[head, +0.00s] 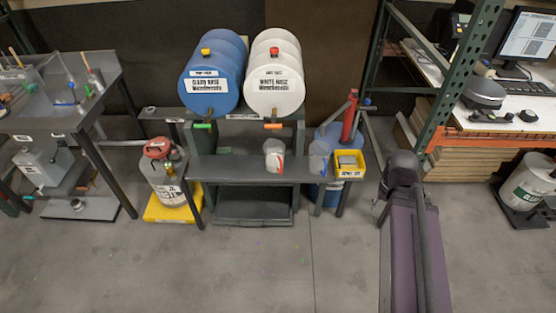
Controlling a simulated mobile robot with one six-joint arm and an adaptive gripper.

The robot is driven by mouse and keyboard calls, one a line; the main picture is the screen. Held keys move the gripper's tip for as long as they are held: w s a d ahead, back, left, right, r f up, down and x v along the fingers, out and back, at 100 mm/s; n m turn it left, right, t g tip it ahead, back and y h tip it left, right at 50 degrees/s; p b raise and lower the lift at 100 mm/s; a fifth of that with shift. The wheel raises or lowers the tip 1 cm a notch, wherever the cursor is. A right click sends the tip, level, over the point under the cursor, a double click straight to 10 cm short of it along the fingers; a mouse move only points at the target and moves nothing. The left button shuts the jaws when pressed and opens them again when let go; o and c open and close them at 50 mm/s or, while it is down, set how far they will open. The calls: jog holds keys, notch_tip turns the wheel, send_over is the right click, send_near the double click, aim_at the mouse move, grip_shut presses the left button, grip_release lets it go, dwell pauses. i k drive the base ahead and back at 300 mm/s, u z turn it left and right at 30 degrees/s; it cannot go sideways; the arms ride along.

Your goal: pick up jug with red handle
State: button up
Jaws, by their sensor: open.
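The jug with the red handle (273,153) is a whitish, translucent jug standing upright on the dark grey shelf (230,168) in front of the two drums. Its red handle is on its lower right side. A similar jug with a blue handle (318,155) stands to its right. Nothing is touching the red-handled jug. Part of my arm shows at the lower right, apart from the jugs. I cannot make out my gripper's fingers in this view.
A blue drum (213,80) and a white drum (272,85) lie behind the shelf. A yellow bin (348,172) sits right of the jugs. A red-topped canister (165,180) stands on the left. A green rack post (455,75) rises at right. The front floor is clear.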

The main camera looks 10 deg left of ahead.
aim_at(273, 149)
jog(key=u, duration=0.05)
jog(key=i, duration=1)
jog(key=z, duration=0.05)
